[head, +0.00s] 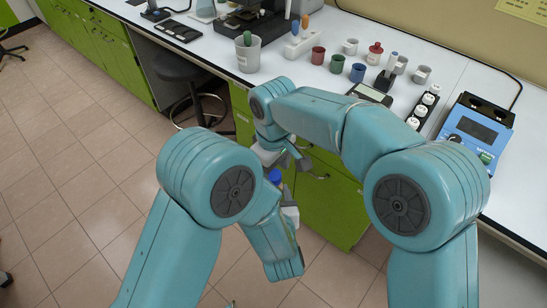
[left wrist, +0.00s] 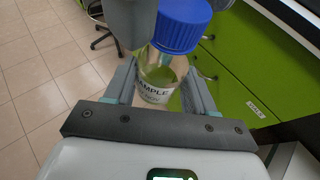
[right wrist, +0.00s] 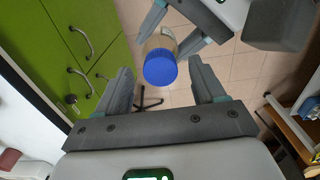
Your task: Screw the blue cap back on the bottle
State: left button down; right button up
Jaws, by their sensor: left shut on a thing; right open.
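My left gripper (left wrist: 160,75) is shut on a clear glass bottle (left wrist: 157,93) with a white sample label, held upright in the air. The blue cap (left wrist: 180,26) sits on the bottle's mouth; I cannot tell how tightly it is seated. The cap also shows in the head view (head: 274,176) and in the right wrist view (right wrist: 160,68). My right gripper (right wrist: 162,66) is open and points at the cap from above, its fingers on either side with gaps. In the head view my right gripper (head: 283,157) is just above the cap; the bottle is mostly hidden there.
Green cabinets (head: 325,200) stand close behind the grippers under a white bench (head: 300,70). The bench bears a grey beaker (head: 248,55), several small cups and a blue instrument (head: 475,133). A dark stool (head: 185,75) stands under the bench. Tiled floor is open at left.

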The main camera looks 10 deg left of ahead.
notch_tip(320, 180, up, 12)
jog(key=shift+f, duration=0.25)
jog(key=shift+f, duration=0.1)
dwell(0.4)
jog(key=s+d+f+m+g+y, duration=0.1)
jog(key=d+f+m, duration=0.3)
jog(key=f, duration=0.8)
jog(key=s+d+f+m+g, duration=0.1)
jog(key=d+f+m, duration=0.1)
jog(key=d+f, duration=0.75)
jog(key=s+d+f+m+t+y, duration=0.2)
jog(key=s+f+m, duration=0.5)
jog(key=s+f, duration=0.8)
jog(key=shift+s+d+f+y, duration=0.4)
jog(key=shift+s+d+y, duration=0.15)
jog(key=shift+s, duration=0.85)
